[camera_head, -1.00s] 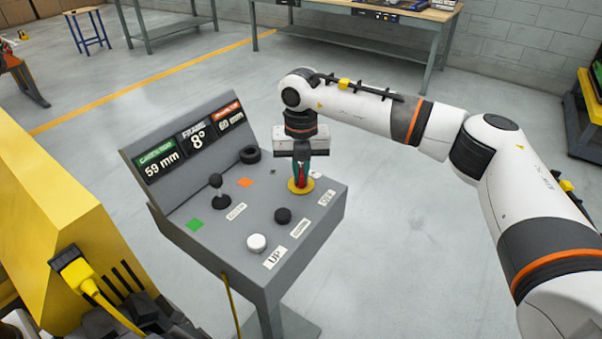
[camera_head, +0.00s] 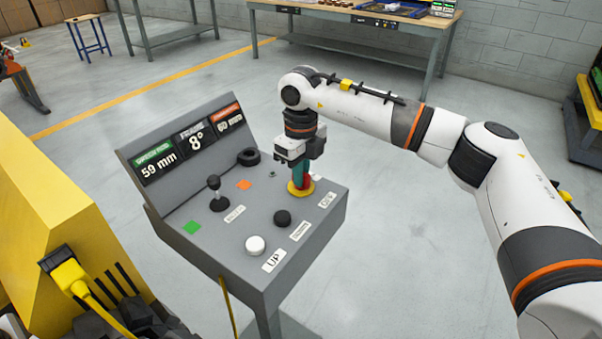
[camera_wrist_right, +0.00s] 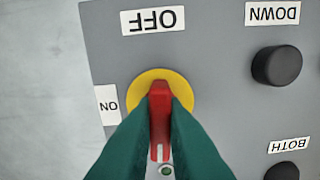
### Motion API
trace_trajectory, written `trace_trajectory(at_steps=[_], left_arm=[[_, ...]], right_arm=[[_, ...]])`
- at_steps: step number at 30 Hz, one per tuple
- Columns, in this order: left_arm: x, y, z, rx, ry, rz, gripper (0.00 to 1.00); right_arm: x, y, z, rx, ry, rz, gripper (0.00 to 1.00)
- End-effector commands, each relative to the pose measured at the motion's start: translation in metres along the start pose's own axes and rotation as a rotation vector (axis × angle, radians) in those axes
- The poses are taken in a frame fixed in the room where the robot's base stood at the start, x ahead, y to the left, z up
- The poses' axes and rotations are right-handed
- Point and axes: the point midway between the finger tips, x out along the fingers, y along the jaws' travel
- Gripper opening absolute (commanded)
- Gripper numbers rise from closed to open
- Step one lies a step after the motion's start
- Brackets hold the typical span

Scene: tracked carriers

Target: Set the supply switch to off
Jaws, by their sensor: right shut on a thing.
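The supply switch (camera_wrist_right: 159,112) is a red handle on a yellow disc; the disc (camera_head: 300,190) also shows on the sloped grey console in the head view. My right gripper (camera_head: 301,180) points down over it, and its green fingers (camera_wrist_right: 160,130) are shut on the red handle from both sides. In the wrist view the handle lies nearly along the picture's height, with a white mark at its lower end. An OFF label (camera_wrist_right: 153,20) lies beyond the upper end, upside down. An ON label (camera_wrist_right: 108,104) lies left of the disc. My left gripper is not in view.
The console (camera_head: 180,240) also holds a white button (camera_head: 255,245), a black button (camera_head: 283,217), a black-knobbed lever (camera_head: 216,195) and a display (camera_head: 190,142). A yellow machine (camera_head: 45,190) stands at the left. Clear floor lies right of the console.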

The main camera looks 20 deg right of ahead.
Motion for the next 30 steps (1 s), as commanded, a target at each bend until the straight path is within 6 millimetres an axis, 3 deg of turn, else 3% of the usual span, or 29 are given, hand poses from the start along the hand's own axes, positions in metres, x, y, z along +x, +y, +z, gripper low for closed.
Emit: trace_trajectory(at_steps=[22, 23, 26, 30], left_arm=[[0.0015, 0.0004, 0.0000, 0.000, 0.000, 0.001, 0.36], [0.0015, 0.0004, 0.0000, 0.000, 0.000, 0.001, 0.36], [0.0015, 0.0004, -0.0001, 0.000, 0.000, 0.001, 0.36], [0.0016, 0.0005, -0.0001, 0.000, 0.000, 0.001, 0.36]], right_arm=[[-0.0014, 0.0004, -0.0006, -0.087, 0.003, 0.002, 0.00], [-0.0014, 0.0004, -0.0006, -0.087, 0.003, 0.002, 0.14], [-0.0011, 0.0004, -0.0005, -0.087, 0.003, 0.001, 0.30], [-0.0007, 0.0003, -0.0003, -0.087, 0.002, 0.001, 0.33]])
